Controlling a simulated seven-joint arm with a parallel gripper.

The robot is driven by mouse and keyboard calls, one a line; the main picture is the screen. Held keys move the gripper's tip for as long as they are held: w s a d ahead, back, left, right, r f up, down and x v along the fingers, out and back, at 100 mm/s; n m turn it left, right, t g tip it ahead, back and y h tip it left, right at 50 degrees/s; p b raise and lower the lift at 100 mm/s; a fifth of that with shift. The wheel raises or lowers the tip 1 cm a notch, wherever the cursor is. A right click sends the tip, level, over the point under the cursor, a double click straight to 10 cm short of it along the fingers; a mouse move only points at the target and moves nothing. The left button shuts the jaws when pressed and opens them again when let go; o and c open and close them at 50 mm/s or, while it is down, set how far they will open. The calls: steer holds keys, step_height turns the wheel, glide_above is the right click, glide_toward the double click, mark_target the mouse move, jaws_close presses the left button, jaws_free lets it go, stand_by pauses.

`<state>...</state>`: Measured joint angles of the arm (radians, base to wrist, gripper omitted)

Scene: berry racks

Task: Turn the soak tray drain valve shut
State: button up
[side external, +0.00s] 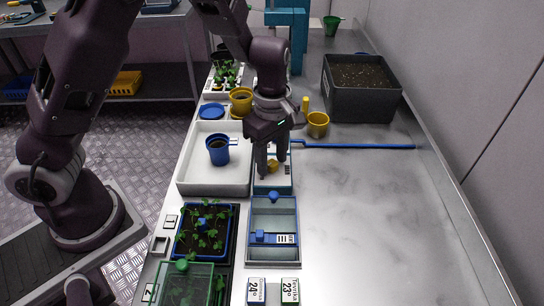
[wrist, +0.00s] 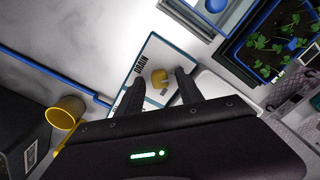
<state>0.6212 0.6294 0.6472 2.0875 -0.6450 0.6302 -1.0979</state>
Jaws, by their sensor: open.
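The soak tray (side external: 187,180) is a white tray left of my gripper, with a blue cup (side external: 218,150) standing in it. The drain valve is a small yellow knob (side external: 272,166) on a blue-edged white panel (side external: 272,187) beside the tray; the panel reads DRAIN in the wrist view. In the wrist view the yellow knob (wrist: 159,78) lies just beyond and between my fingertips. My gripper (side external: 272,172) points down over the panel, its fingers apart on either side of the knob. I cannot tell whether they touch it. Part of the panel is hidden by the fingers.
A blue-rimmed bin (side external: 273,217) and a seedling tray (side external: 232,240) stand in front. Yellow cups (side external: 318,123) (side external: 241,101) and a dark soil box (side external: 362,104) stand behind. A blue pipe (side external: 355,146) runs right. The bench (side external: 385,225) at right is clear.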

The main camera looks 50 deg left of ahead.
jaws_close()
steer(key=shift+m, duration=0.3)
steer(key=m, duration=0.3)
steer(key=shift+m, duration=0.4)
steer(key=m, duration=0.4)
steer(key=shift+r+m, duration=0.1)
steer(key=shift+m, duration=0.2)
steer(key=m, duration=0.4)
steer(key=shift+m, duration=2.4)
